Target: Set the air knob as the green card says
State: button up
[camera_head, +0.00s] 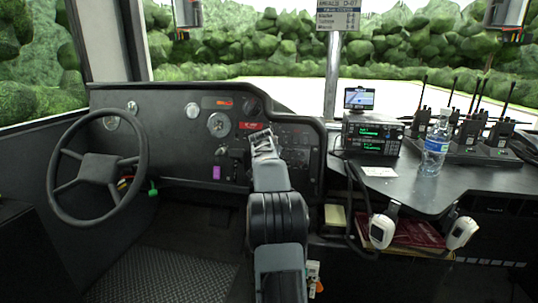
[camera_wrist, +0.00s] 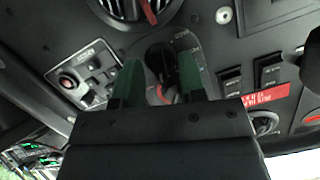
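My gripper (camera_head: 262,143) is raised in front of the right part of the dashboard in the head view. In the wrist view its two green-padded fingers (camera_wrist: 158,82) stand apart. Between and beyond them is a dark round control (camera_wrist: 157,56) with small markings around it and some red near its base. I cannot tell whether the fingers touch it, or whether it is the air knob. A black round knob (camera_head: 251,106) sits at the upper right of the panel. I cannot make out a green card in either view.
The steering wheel (camera_head: 98,167) is at the left. Switches with a red label (camera_wrist: 264,101) and a control plate with a red button (camera_wrist: 67,81) flank the fingers.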

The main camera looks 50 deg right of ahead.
jog(key=shift+r, duration=0.1)
jog(key=p+v, duration=0.1)
jog(key=v, duration=1.2)
jog(key=shift+s+a+r+p, duration=0.2)
jog(key=shift+a+p, duration=0.1)
jog(key=shift+p, duration=0.1)
jog(key=shift+r, duration=0.1)
jog(key=s+a+r+n+y+p, duration=0.1)
jog(key=a+r+n+y+p, duration=0.1)
jog(key=a+r+p, duration=0.35)
jog(key=s+a+r+n+y+p, duration=0.1)
jog(key=a+r+n+p, duration=0.15)
jog(key=a+p, duration=0.6)
jog(key=s+a+r+n+y+p, duration=0.2)
jog(key=a+r+n+p, duration=0.1)
jog(key=a+p, duration=0.4)
jog(key=s+a+r+n+g+y+p, duration=0.3)
jog(key=s+a+n+p, duration=0.4)
jog(key=s+a+p, duration=0.6)
jog(key=shift+a+r+y+p, duration=0.6)
jog(key=shift+a+r+p, duration=0.15)
jog(key=shift+a, duration=1.1)
